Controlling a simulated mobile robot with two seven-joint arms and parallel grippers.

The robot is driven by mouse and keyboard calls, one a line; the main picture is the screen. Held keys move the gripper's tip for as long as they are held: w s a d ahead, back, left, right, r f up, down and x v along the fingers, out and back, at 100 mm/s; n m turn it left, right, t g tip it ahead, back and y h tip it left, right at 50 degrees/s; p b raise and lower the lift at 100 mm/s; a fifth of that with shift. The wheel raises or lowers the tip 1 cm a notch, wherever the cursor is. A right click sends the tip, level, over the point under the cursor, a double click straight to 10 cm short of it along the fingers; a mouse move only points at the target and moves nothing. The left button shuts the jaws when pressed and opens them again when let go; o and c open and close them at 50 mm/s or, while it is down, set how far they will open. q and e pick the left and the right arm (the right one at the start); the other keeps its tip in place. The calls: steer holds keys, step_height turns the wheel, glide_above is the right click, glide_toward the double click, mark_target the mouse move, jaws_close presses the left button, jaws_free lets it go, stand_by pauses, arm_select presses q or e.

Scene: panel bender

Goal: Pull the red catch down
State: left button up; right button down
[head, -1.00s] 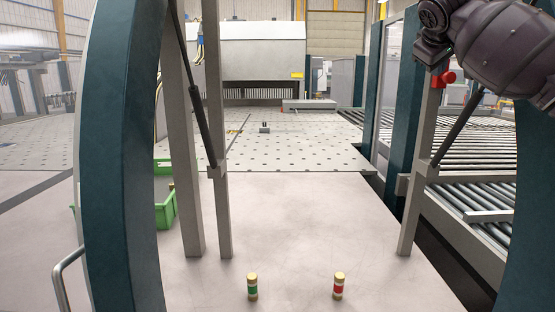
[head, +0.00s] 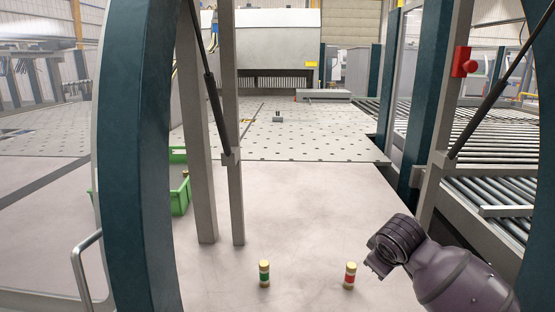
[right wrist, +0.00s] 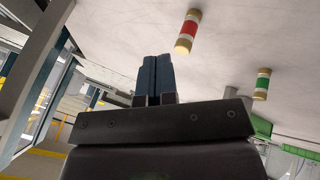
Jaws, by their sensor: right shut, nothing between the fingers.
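The red catch (head: 464,62) is on the upright grey post at the upper right of the head view. It stands out from the post and nothing touches it. My right arm comes in at the lower right of the head view, with its gripper end (head: 377,264) low over the pale floor, well below the catch. In the right wrist view my right gripper (right wrist: 154,60) has its two dark fingers together, with nothing between them. The catch does not show in the right wrist view. My left gripper is not in view.
A red-banded cylinder (head: 350,275) stands close left of my right arm, and a green-banded one (head: 264,273) farther left. Grey posts, a dark strut (head: 493,107) and teal frame columns (head: 142,160) surround the opening. A green bin (head: 180,200) stands left; rollers (head: 490,178) lie right.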

steer(key=shift+m+g+y, duration=0.3)
steer(key=shift+g+y, duration=0.1)
steer(key=shift+y, duration=0.2)
steer(key=s+f, duration=0.2)
steer(key=s+a+f, duration=0.1)
steer(key=s+f, duration=0.1)
steer(key=s, duration=0.1)
steer(key=s+f, duration=0.3)
steer(key=shift+a, duration=0.2)
steer(key=s+d+f+m+g, duration=0.1)
steer(key=s+d+f+m, duration=0.1)
steer(key=s, duration=0.8)
steer(key=s+d+f+m, duration=0.1)
steer(key=s+f+m, duration=0.1)
steer(key=s, duration=0.7)
steer(key=s+d+f+m+g, duration=0.1)
steer(key=s+d+f+m, duration=0.1)
steer(key=s, duration=0.8)
steer(key=w+f+t+b, duration=0.1)
steer(key=w+f+t, duration=0.2)
steer(key=f, duration=0.4)
steer(key=w+f+t+b, duration=0.2)
steer(key=w+f+t, duration=0.2)
steer(key=f+t, duration=0.1)
steer(key=shift+w+a+f, duration=0.15)
steer(key=shift+f, duration=0.75)
steer(key=shift+w, duration=0.1)
